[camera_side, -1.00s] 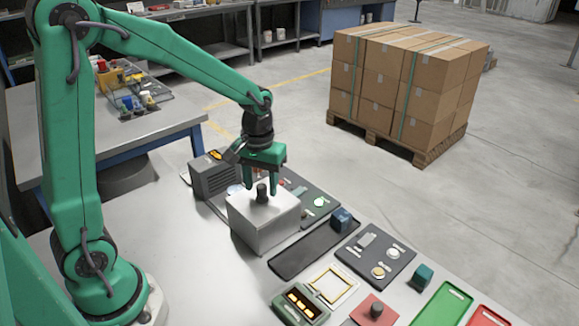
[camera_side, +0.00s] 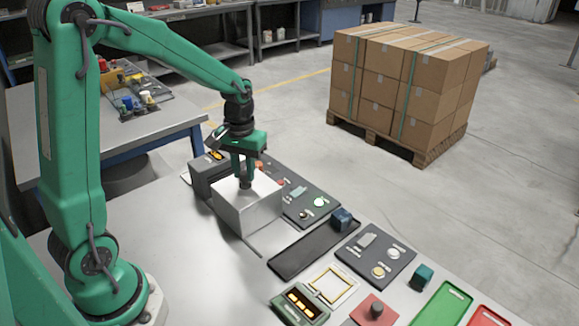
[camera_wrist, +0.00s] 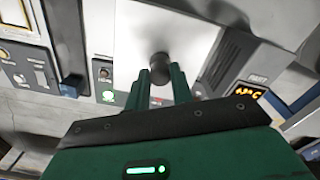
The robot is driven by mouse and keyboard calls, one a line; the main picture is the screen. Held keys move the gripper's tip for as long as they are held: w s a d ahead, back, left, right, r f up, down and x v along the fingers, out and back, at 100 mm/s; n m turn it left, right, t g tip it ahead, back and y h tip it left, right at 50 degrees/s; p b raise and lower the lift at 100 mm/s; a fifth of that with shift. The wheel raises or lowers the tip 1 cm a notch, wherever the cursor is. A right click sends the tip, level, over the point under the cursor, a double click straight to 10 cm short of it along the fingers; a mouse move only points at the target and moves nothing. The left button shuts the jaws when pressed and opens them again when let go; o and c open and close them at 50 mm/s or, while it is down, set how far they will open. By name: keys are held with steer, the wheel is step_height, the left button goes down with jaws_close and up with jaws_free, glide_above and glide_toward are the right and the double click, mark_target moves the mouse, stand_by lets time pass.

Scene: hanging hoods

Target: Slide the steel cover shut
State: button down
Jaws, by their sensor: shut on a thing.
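The steel cover (camera_side: 243,212) is a pale boxy hood with a dark round knob (camera_side: 245,184) on top. It stands on the table against or very close to the grey vented box (camera_side: 206,178); I cannot tell whether they touch. My gripper (camera_side: 243,176) points down and is shut on the knob. In the wrist view the cover (camera_wrist: 190,40) fills the upper middle, and the knob (camera_wrist: 160,62) sits at the tips of my gripper (camera_wrist: 160,82). What lies under the cover is hidden.
A dark button panel (camera_side: 296,207) lies right behind the cover. The table left of the cover is clear.

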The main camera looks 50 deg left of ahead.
steer(key=a, duration=0.6)
steer(key=shift+a, duration=0.2)
steer(key=shift+w+r, duration=0.1)
steer(key=c, duration=1.2)
jaws_free()
steer(key=shift+d, duration=0.1)
steer(key=shift+r, duration=0.1)
step_height(320, 180, up, 8)
steer(key=shift+f, duration=0.2)
steer(key=s+d+r+m+t, duration=0.2)
steer(key=s+d, duration=0.5)
steer(key=s+d+r+m+t, duration=0.2)
steer(key=s+d+m+t, duration=0.1)
steer(key=s+d, duration=0.4)
steer(key=shift+s+d+r+t, duration=0.25)
steer(key=shift+s+r+t, duration=0.05)
steer(key=shift+s, duration=0.1)
